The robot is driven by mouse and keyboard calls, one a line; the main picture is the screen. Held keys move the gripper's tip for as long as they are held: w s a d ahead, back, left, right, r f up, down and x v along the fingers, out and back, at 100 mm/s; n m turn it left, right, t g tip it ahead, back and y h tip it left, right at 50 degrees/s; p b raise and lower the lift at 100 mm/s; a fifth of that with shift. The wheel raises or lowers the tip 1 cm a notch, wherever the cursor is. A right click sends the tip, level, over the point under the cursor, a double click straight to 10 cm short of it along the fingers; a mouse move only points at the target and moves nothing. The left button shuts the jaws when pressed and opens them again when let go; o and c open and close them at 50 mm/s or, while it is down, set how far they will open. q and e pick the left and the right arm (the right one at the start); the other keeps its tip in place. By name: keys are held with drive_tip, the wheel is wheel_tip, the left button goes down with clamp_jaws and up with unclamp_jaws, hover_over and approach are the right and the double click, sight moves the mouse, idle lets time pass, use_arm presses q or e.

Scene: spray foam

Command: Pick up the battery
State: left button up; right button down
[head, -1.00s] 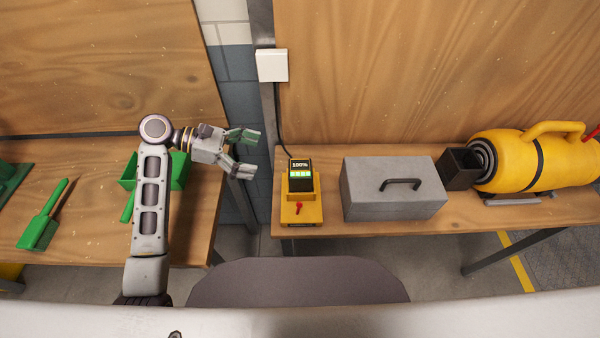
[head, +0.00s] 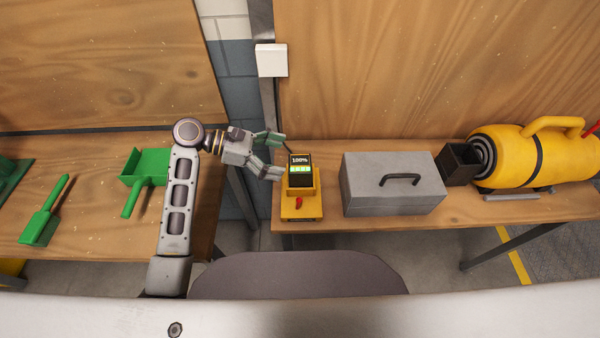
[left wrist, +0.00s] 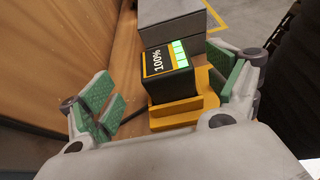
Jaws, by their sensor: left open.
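The battery (head: 300,168) is a dark block with a "100%" display and green bars. It sits upright in a yellow charger (head: 302,208) with a red knob, near the left end of the right-hand bench. My left gripper (head: 279,156) is open, with its fingertips just left of the battery. In the left wrist view the battery (left wrist: 168,70) lies ahead between the two green-padded fingers (left wrist: 165,98), with the charger (left wrist: 178,113) around its base. The fingers do not appear to touch it. My right gripper is not in view.
A grey toolbox (head: 392,185) stands right of the charger, with a black open box (head: 459,164) and a yellow tank (head: 535,160) beyond it. A white wall box (head: 271,60) has a cable running down. Green tools (head: 147,167) lie on the left bench.

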sight(297, 162)
use_arm(q)
drive_tip(key=shift+x, duration=0.75)
drive_tip(key=shift+s+f+x, duration=0.1)
drive_tip(key=shift+f+x, duration=0.05)
drive_tip(key=shift+x, duration=1.2)
drive_tip(key=shift+s+f+x, duration=0.1)
drive_tip(key=shift+x, duration=1.2)
drive_tip(key=shift+a, duration=0.15)
drive_tip(key=c, duration=1.4)
drive_tip(key=shift+o, duration=0.2)
drive_tip(key=shift+r, duration=0.15)
wheel_tip(297, 162, up, 7)
drive_tip(key=shift+f+p, duration=0.1)
drive_tip(key=shift+p, duration=0.2)
drive_tip(key=a+b, duration=0.1)
drive_tip(key=a, duration=1.7)
drive_tip(key=shift+s, duration=0.1)
